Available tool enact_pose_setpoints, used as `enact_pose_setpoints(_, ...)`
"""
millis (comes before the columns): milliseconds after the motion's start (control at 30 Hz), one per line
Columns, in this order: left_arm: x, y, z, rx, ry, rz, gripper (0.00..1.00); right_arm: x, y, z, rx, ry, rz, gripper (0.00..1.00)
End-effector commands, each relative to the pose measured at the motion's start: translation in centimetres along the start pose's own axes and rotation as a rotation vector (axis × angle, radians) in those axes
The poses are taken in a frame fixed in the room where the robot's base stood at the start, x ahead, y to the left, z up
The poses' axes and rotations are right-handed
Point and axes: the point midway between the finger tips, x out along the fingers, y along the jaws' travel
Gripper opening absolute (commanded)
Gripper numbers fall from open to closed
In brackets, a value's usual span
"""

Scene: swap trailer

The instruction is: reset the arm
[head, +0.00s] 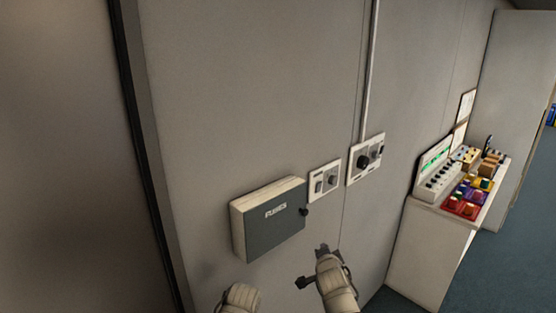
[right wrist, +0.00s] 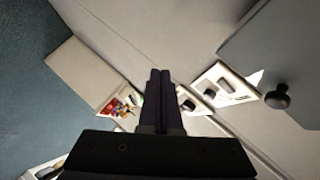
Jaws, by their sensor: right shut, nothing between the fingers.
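My right gripper (head: 322,249) points up in front of the wall, below and to the right of the grey fuse box (head: 272,220). In the right wrist view its two dark fingers (right wrist: 160,74) lie together with nothing between them. The fuse box is closed, with a dark knob (head: 304,211) on its right edge; this knob also shows in the right wrist view (right wrist: 278,97). The gripper appears apart from the box. A pale link of my left arm shows at the bottom edge of the head view, but its gripper is not seen.
Two switch panels, a smaller one (head: 325,180) and a larger one with a black knob (head: 366,158), are on the wall right of the box. A pale counter (head: 425,250) at right holds a console (head: 436,170) and coloured bins (head: 467,197). Blue floor (head: 500,262) is clear.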

Motion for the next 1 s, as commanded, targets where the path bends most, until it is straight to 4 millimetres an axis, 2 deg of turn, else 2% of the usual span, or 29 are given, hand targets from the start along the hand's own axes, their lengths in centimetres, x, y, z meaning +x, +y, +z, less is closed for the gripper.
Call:
enact_pose_setpoints(33, 1.1, 0.1, -0.1, 0.001, 0.0, 0.0, 0.42, 0.1, 2.2, 2.5, -0.107, -0.045, 0.077, 0.0)
enact_pose_setpoints(133, 2.0, 0.2, -0.1, 0.001, 0.0, 0.0, 0.42, -0.9, 6.0, 6.6, -0.349, -0.165, 0.231, 0.0)
enact_pose_setpoints(233, 3.0, 0.3, -0.2, 0.002, 0.0, -0.001, 0.42, -2.8, 9.7, 10.6, -0.599, -0.33, 0.356, 0.0)
enact_pose_setpoints(400, 4.4, 0.4, -0.3, 0.004, 0.0, -0.001, 0.42, -7.5, 15.0, 16.4, -1.003, -0.679, 0.482, 0.0)
enact_pose_setpoints(500, 5.0, 0.5, -0.3, 0.004, 0.0, -0.001, 0.42, -10.4, 17.2, 18.6, -1.189, -0.877, 0.503, 0.0)
enact_pose_setpoints(700, 5.7, 0.5, -0.3, 0.005, 0.0, -0.001, 0.42, -14.5, 19.4, 20.7, -1.402, -1.144, 0.49, 0.0)
enact_pose_setpoints(833, 5.7, 0.5, -0.3, 0.005, 0.0, -0.001, 0.42, -15.3, 19.7, 21.0, -1.445, -1.203, 0.481, 0.0)
enact_pose_setpoints(1000, 5.7, 0.5, -0.3, 0.005, 0.0, -0.001, 0.42, -15.4, 19.7, 20.9, -1.45, -1.209, 0.48, 0.0)
